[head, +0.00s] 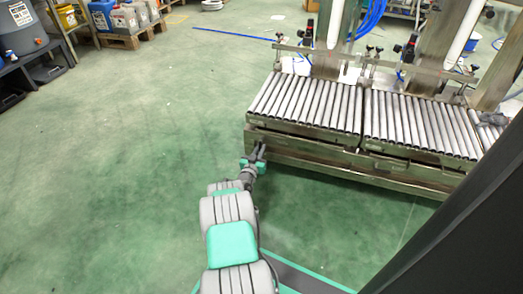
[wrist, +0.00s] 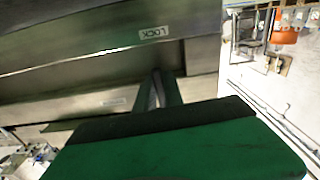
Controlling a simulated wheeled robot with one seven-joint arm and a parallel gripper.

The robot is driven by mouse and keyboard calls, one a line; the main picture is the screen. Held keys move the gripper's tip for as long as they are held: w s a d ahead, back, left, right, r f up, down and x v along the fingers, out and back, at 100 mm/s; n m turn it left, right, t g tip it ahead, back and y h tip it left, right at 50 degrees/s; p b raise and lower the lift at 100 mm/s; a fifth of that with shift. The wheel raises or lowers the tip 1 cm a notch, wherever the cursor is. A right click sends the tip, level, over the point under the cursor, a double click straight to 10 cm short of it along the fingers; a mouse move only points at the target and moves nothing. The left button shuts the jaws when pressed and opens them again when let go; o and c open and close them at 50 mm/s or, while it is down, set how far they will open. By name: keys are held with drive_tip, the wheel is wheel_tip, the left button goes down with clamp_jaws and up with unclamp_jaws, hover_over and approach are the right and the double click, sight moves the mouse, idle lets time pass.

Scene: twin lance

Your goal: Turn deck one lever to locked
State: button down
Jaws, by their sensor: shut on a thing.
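My gripper (head: 258,153) is at the front left end of the left roller deck (head: 305,103), just below its front edge. In the wrist view my gripper (wrist: 161,90) points at the underside of the metal frame, its fingers closed around a thin grey piece that looks like the deck lever. Most of the lever is hidden by the fingers, and its angle cannot be told. A LOCK label (wrist: 155,33) reads upside down on the metal frame, close to the fingertips. A second small label (wrist: 113,102) is too blurred to read.
A second roller deck (head: 420,124) adjoins on the right. Steel uprights and blue hoses (head: 370,20) stand behind the decks. The green floor to the left and front is clear. Containers on a pallet (head: 125,38) stand far back left. A dark panel fills the lower right.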

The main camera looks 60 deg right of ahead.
drive_tip(key=shift+w+d+r+m, duration=0.1)
drive_tip(key=shift+w+r+m, duration=0.05)
drive_tip(key=shift+m, duration=0.35)
drive_tip(key=c, duration=1.4)
unclamp_jaws()
drive_tip(key=shift+c, duration=0.2)
drive_tip(key=s+a+p, duration=0.1)
drive_tip(key=a+p, duration=0.2)
drive_tip(key=a, duration=0.5)
drive_tip(key=shift+p, duration=0.35)
drive_tip(key=shift+s, duration=0.1)
